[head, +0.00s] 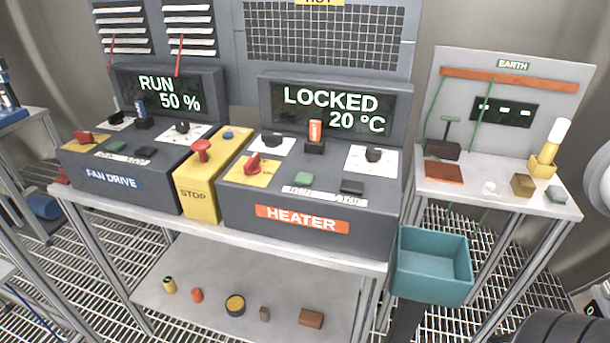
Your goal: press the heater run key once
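The heater console (310,225) stands right of centre on the bench, with an orange HEATER label. Its display (335,108) reads LOCKED, 20 °C. On its sloped top are a green key (303,179) and a dark key (352,187), above a white label strip too small to read; the green one looks like the run key. A red rotary switch (252,164) sits on a yellow plate, an orange-and-white upright tag or lever (315,132) in a black block, and a black knob (374,154) on a white dial plate. Neither gripper is in view.
The fan drive console (112,184) at left reads RUN, 50 %. A yellow box (200,205) with a red STOP button stands between the consoles. A teal bin (432,275) hangs at the bench's right end. The EARTH table (500,190) stands further right. Small parts lie on the lower shelf.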

